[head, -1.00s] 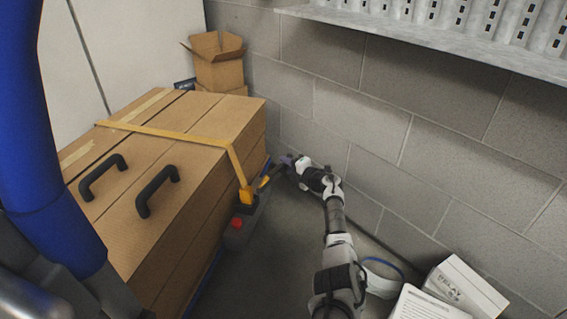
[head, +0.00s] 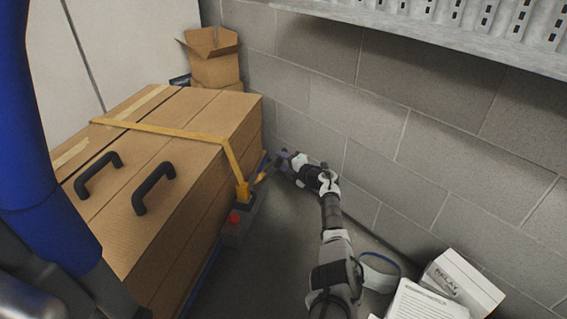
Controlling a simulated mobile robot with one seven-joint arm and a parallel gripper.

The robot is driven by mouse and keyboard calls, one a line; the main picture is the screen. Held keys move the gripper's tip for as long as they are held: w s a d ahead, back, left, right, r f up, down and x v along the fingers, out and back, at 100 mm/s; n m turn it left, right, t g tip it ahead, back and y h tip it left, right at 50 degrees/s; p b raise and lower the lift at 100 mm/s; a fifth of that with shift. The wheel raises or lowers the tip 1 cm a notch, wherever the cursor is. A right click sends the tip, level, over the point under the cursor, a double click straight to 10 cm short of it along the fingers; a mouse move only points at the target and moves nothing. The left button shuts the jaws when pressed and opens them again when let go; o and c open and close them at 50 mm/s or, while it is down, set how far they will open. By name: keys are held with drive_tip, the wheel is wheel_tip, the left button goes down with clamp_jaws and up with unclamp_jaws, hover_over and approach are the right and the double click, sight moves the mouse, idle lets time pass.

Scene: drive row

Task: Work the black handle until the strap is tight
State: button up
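A yellow strap (head: 170,130) runs over the top of the large cardboard boxes (head: 190,108) and down their right side. It ends at a yellow fitting (head: 242,192) on a dark grey block with a red knob (head: 235,218). A short dark lever with a yellow part (head: 261,177) reaches from there toward my gripper (head: 279,160). My gripper is low between the boxes and the wall, at or very near the lever's far end. Its fingers are small and dark, so contact and opening cannot be told. Two black handles, (head: 98,176) and (head: 152,187), stand on the box top, away from my gripper.
A grey block wall (head: 370,130) stands close to the right of my arm, with a metal shelf (head: 430,40) above. A white box (head: 460,285) and a printed sheet or box (head: 425,302) lie at the lower right.

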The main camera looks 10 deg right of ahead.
drive_tip(key=shift+d, duration=0.15)
drive_tip(key=p+v, duration=0.7)
drive_tip(key=v, duration=0.6)
drive_tip(key=shift+s, duration=0.3)
drive_tip(key=shift+d+r, duration=0.1)
drive_tip(key=shift+r, duration=0.1)
